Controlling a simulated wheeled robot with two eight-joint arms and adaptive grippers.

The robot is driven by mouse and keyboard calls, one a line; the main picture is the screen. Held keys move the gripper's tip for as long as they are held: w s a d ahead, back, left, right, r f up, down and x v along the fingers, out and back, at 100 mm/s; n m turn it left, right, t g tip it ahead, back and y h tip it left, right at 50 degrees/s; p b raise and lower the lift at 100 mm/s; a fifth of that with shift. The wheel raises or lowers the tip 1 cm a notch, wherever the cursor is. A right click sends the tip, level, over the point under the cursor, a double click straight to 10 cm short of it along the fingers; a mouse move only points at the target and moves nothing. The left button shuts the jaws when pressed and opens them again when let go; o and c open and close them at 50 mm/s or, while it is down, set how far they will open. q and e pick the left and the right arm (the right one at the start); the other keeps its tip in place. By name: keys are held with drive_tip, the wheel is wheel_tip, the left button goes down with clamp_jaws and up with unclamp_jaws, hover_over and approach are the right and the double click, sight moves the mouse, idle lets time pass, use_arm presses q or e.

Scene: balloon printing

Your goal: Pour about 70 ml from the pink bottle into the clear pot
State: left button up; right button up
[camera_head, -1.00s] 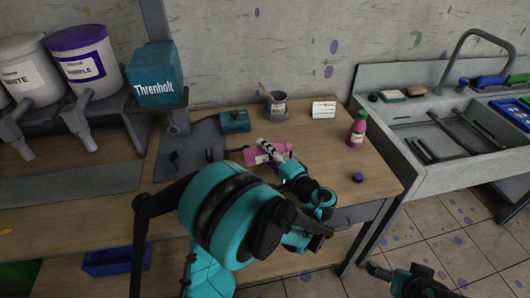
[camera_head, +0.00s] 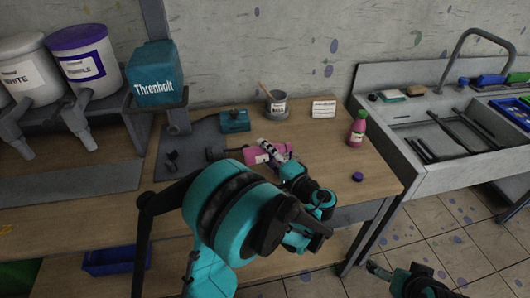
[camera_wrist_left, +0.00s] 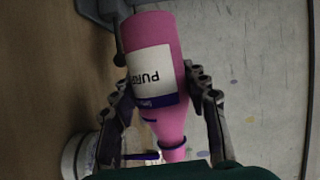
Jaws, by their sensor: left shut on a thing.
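My left gripper (camera_head: 275,152) is shut on a pink bottle (camera_head: 252,155) and holds it tilted well over, nearly level, above the table. In the left wrist view the bottle (camera_wrist_left: 150,40) has a white label with a purple band, and its narrow neck points toward the bottom of the picture; the mouth is hidden. The pot (camera_head: 277,108), small and labelled with a stick in it, stands behind the bottle. A pale round vessel (camera_wrist_left: 76,158) shows partly behind a finger in the left wrist view; I cannot tell if it is the same pot. Part of my right arm's end shows at the lower right.
A teal box (camera_head: 235,121) and a white card (camera_head: 323,109) are behind. A sink (camera_head: 430,140) stands at right.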

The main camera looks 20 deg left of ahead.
use_arm(q)
drive_tip(key=shift+f+m, duration=0.15)
drive_tip(key=shift+m, duration=0.15)
idle(0.9)
drive_tip(key=shift+r+n+p, duration=0.7)
drive_tip(key=shift+p, duration=0.3)
drive_tip(key=shift+r+n+h, duration=0.1)
drive_tip(key=shift+n+h, duration=0.2)
